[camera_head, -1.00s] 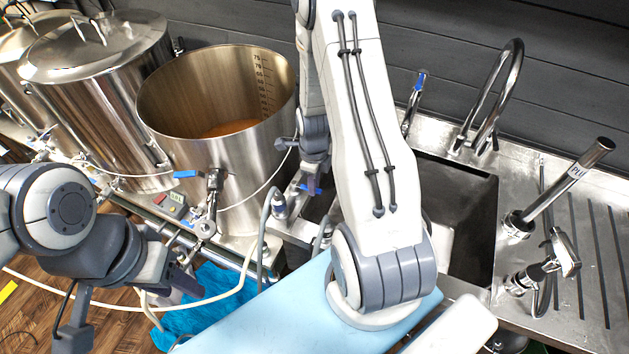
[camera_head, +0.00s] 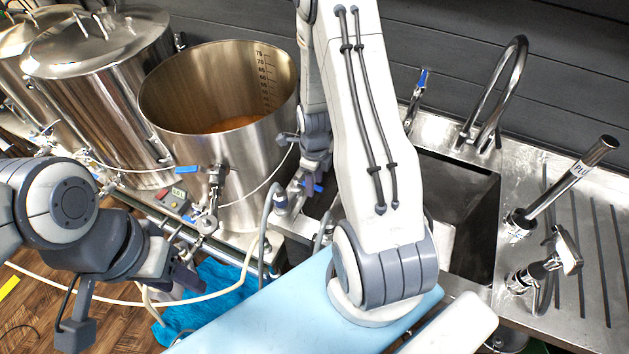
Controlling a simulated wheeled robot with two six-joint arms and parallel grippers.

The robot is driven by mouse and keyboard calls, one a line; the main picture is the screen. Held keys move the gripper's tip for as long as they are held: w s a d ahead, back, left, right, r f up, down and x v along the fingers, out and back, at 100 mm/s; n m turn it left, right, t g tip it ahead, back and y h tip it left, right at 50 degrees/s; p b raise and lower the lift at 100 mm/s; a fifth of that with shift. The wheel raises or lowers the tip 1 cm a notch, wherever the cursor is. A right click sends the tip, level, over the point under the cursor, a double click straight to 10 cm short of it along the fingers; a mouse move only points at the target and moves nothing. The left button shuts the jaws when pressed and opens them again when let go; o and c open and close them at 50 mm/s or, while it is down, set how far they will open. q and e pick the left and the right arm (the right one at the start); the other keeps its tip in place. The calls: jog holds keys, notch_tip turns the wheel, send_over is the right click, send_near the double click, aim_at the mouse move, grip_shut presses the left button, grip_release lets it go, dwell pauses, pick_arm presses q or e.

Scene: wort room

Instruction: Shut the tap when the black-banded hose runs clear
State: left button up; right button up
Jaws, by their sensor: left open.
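A steel kettle (camera_head: 240,180) has a tap with a blue lever (camera_head: 187,170) low on its front. A second blue lever (camera_head: 316,187) shows by my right gripper (camera_head: 308,178). Touching or apart, I cannot tell; its jaws are too hidden by my arm to read. A grey hose (camera_head: 265,225) and a cream hose (camera_head: 225,290) run below the kettle. I cannot make out a black band on either, nor any flow. My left gripper (camera_head: 132,303) is open and empty at lower left, in front of and below the kettle tap.
Lidded steel kettles (camera_head: 105,95) stand at left. A sink (camera_head: 470,225) with a curved faucet (camera_head: 490,95) lies right. A blue cloth (camera_head: 215,300) is on the wooden floor (camera_head: 30,315). My own forearm blocks the middle.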

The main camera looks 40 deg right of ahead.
notch_tip(320, 180, up, 10)
jog(key=b, duration=0.1)
jog(key=shift+r, duration=0.25)
dwell(0.7)
jog(key=s+a+r+n, duration=0.2)
jog(key=a+r+n, duration=0.1)
jog(key=a+n, duration=0.55)
jog(key=s+a+r+n, duration=0.2)
jog(key=a+r+n, duration=0.2)
jog(key=a+n, duration=0.45)
jog(key=s+a+r+n, duration=0.2)
jog(key=s+a+n, duration=0.2)
jog(key=n, duration=0.6)
jog(key=s+a+r+n+y+b, duration=0.1)
jog(key=s+a+n, duration=0.3)
jog(key=s+n, duration=0.5)
jog(key=shift+a+r+n, duration=0.2)
jog(key=shift+r+n, duration=0.15)
jog(key=shift+n, duration=0.35)
